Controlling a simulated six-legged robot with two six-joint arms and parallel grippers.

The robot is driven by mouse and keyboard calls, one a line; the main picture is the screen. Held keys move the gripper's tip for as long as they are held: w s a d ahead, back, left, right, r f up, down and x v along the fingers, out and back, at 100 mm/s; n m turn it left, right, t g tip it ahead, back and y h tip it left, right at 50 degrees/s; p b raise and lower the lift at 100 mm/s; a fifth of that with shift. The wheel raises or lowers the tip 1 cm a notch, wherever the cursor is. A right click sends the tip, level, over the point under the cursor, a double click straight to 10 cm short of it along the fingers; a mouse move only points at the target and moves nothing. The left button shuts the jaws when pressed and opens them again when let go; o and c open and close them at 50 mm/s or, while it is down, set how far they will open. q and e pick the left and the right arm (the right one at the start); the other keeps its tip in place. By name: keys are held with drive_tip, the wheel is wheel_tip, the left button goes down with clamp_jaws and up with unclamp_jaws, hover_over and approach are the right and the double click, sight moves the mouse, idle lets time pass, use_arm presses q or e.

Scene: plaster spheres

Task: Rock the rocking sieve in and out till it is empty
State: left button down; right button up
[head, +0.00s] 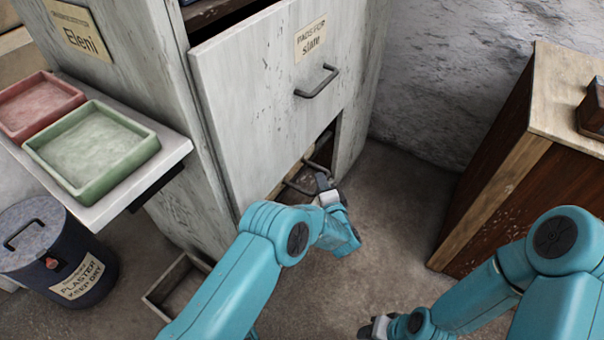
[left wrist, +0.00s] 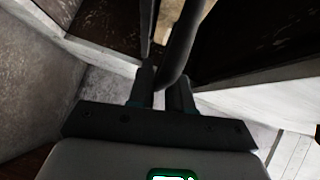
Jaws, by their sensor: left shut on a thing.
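The rocking sieve (head: 308,176) shows in part inside the low opening of the pale grey cabinet, with a dark bar handle at its front. My left gripper (head: 323,186) is at this opening, shut on the handle. In the left wrist view the dark curved handle (left wrist: 182,40) runs down between the two fingers of the left gripper (left wrist: 164,88). Most of the sieve is hidden inside the cabinet, and I cannot tell what is in it. My right gripper (head: 376,328) is low at the bottom edge, away from the sieve; its jaws are unclear.
A large drawer front (head: 270,85) with a handle juts out above the opening. A green tray (head: 90,150) and a red tray (head: 38,104) sit on a shelf at left. A plaster bin (head: 55,250) and an empty wooden box (head: 178,285) stand below. A wooden cabinet (head: 520,190) stands right.

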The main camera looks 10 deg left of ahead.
use_arm(q)
drive_tip(key=shift+s+d, duration=0.3)
drive_tip(key=shift+d, duration=0.5)
drive_tip(key=shift+s+d, duration=0.3)
drive_tip(key=shift+d, duration=0.45)
drive_tip(key=c, duration=1.1)
unclamp_jaws()
drive_tip(key=shift+c, duration=0.2)
drive_tip(key=shift+a, duration=0.1)
